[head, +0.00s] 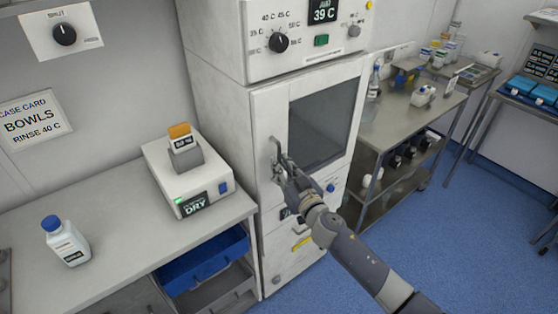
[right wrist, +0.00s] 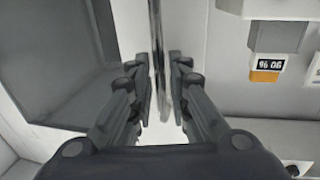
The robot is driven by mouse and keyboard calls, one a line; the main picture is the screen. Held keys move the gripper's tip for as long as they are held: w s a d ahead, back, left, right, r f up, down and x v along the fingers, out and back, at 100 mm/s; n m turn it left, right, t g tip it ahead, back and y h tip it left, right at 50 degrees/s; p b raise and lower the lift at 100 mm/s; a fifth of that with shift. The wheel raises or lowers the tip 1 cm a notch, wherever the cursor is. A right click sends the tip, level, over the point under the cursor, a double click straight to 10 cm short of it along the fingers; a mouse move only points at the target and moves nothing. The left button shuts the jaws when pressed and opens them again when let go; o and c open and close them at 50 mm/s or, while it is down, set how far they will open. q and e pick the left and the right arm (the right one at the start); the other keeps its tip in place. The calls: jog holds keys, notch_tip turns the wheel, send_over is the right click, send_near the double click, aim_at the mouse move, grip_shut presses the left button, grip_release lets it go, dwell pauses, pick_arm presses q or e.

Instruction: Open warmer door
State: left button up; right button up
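The warmer (head: 225,90) is a tall white cabinet in the middle of the head view. Its door (head: 268,115) has a dark window (head: 320,125) and looks closed. A vertical metal handle (head: 275,150) is on the door's left side. My right gripper (head: 279,170) is at the handle's lower part. In the right wrist view the handle (right wrist: 159,60) runs between the two fingers of my right gripper (right wrist: 160,88). A gap seems to show on each side, so the fingers are around the bar but not closed on it. My left gripper is not in view.
Left of the warmer, a counter (head: 120,240) holds a white dry-heat block (head: 185,178) and a blue-capped bottle (head: 65,242). A steel bench (head: 410,115) with bottles stands to the right. The blue floor (head: 480,220) is open at the right front.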

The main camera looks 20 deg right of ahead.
jog(key=shift+w+a, duration=0.15)
jog(key=shift+w, duration=0.85)
grip_shut()
jog(key=shift+s, duration=0.15)
